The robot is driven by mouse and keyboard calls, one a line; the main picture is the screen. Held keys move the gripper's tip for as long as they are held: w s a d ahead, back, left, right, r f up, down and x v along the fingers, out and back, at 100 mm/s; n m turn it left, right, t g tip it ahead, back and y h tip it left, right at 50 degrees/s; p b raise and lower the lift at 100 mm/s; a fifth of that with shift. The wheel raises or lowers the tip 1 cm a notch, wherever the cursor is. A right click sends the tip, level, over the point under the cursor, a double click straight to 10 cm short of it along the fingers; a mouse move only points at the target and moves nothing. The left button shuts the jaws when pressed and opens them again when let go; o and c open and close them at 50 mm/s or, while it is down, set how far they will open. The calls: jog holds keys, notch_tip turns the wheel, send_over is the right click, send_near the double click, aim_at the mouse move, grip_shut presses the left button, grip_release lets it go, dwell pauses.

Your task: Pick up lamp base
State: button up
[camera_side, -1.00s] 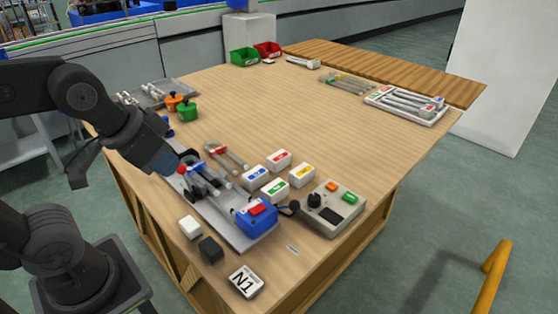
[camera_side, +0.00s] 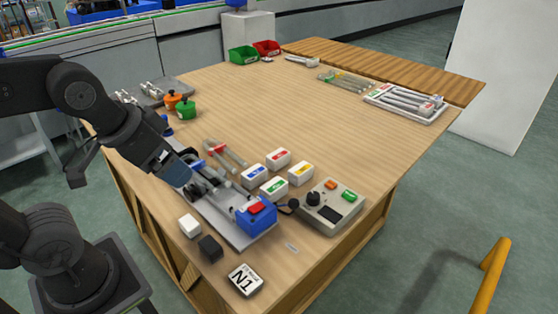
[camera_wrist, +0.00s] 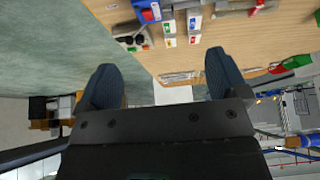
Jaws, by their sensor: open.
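I cannot tell for sure which thing is the lamp base. My gripper (camera_side: 181,173) is in the side view over the left end of a long grey fixture (camera_side: 232,232) with a blue block (camera_side: 257,216) at its right end. In the wrist view my gripper (camera_wrist: 162,72) has its two dark blue fingers wide apart with nothing between them. The hand hides part of the fixture. An orange pot (camera_side: 172,102) and a green pot (camera_side: 187,110), each with a knob on top, stand farther back on the table.
Several small white boxes (camera_side: 273,187) and a control box (camera_side: 328,207) stand right of the fixture. A tray of rods (camera_side: 408,104) lies at the right, and green (camera_side: 243,56) and red bins (camera_side: 267,49) stand at the back. The table's middle is clear.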

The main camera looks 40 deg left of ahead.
jog(key=shift+o, duration=0.6)
jog(key=w+a+r+m+g, duration=0.1)
jog(key=w+r+m, duration=0.3)
jog(key=w, duration=0.5)
jog(key=m+g, duration=0.5)
jog(key=m, duration=0.9)
send_over(278, 154)
notch_tip(278, 154, down, 13)
jog(key=f, duration=0.8)
jog(key=shift+s+d, duration=0.1)
jog(key=shift+d, duration=0.25)
jog(key=shift+a+f, duration=0.2)
jog(key=shift+f, duration=1.15)
jog(key=shift+a+f, duration=0.15)
jog(key=shift+f, duration=1.15)
